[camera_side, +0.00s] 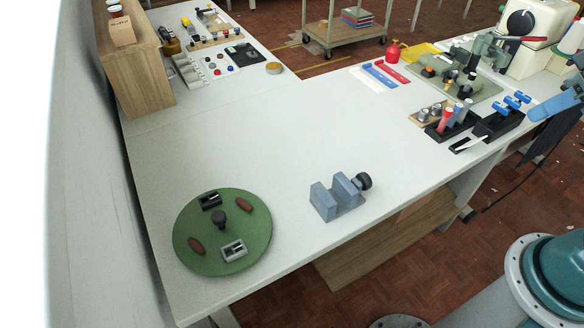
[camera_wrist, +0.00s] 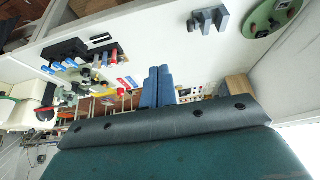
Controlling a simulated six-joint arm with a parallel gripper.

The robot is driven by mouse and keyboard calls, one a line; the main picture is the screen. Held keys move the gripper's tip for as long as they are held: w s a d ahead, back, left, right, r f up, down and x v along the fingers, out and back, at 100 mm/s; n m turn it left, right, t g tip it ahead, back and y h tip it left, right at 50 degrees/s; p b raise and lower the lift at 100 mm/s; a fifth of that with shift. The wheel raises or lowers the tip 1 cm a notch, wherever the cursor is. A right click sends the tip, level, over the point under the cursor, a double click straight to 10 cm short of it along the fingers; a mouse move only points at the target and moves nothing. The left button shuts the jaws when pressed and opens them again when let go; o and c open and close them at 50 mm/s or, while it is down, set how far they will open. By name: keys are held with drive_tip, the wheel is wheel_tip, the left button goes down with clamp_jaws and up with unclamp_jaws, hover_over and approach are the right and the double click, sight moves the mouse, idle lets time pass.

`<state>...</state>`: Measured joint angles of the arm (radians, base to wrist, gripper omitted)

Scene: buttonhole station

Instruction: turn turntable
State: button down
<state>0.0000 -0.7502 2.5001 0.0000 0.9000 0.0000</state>
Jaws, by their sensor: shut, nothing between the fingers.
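The turntable is a round green disc (camera_side: 196,232) near the front left corner of the white table. It carries a dark central knob (camera_side: 218,219), two reddish-brown oval pads, a black block (camera_side: 211,202) and a grey block (camera_side: 233,250). It shows partly in the wrist view (camera_wrist: 259,19), cut off at the top right. My gripper (camera_wrist: 157,72) has two blue fingers, shut together and empty. In the side view its blue fingers (camera_side: 556,104) are at the far right edge, well apart from the turntable.
A grey-blue vise (camera_side: 338,197) with a black knob stands right of the turntable. Black holders with red and blue handles (camera_side: 452,120) crowd the table's right part. A wooden cabinet (camera_side: 134,65) stands at the back left. The table middle is clear.

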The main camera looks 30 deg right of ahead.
idle(0.3)
drive_tip(key=c, duration=1.3)
unclamp_jaws()
drive_tip(key=shift+w+a+r, duration=0.1)
drive_tip(key=shift+w+r, duration=0.05)
drive_tip(key=shift+w, duration=0.05)
drive_tip(key=shift+o, duration=0.8)
drive_tip(key=shift+w+a+r+n, duration=0.15)
drive_tip(key=shift+w+a+n, duration=0.05)
drive_tip(key=shift+w+n, duration=0.1)
drive_tip(key=w+a+r+n+g+y, duration=0.25)
drive_tip(key=w+a+n, duration=0.95)
drive_tip(key=w+a, duration=0.65)
drive_tip(key=w+a+f+n+g+y, duration=0.1)
drive_tip(key=w+a+f+n, duration=0.3)
drive_tip(key=a+f, duration=0.4)
drive_tip(key=w+a+f+n+g, duration=0.4)
drive_tip(key=a+f+n, duration=0.2)
drive_tip(key=a+f, duration=0.2)
drive_tip(key=shift+w+a+f+y, duration=0.15)
drive_tip(key=shift+a+f+y, duration=0.25)
drive_tip(key=shift+a, duration=0.85)
drive_tip(key=shift+f, duration=0.15)
